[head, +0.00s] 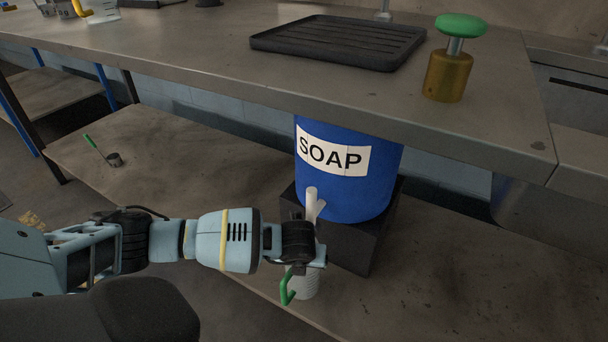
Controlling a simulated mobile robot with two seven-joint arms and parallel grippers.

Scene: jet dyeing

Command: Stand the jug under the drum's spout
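The blue drum (352,204) with a white SOAP label stands on a dark block on the lower shelf, beneath the worktop. Its pale spout (312,203) is on the drum's front, low down. The jug (306,284), whitish with a green handle (287,287), is upright in front of the block, below the spout in the picture. My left gripper (318,256) reaches in from the left and is at the jug's top, covering part of it. Its fingers are mostly hidden, so I cannot tell whether they grip the jug. My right gripper is out of view.
The dark block (345,246) bears the drum. The worktop (205,52) overhangs the lower shelf (180,150). A black tray (335,40) and a brass-coloured piece with a green knob (448,76) are on the worktop.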

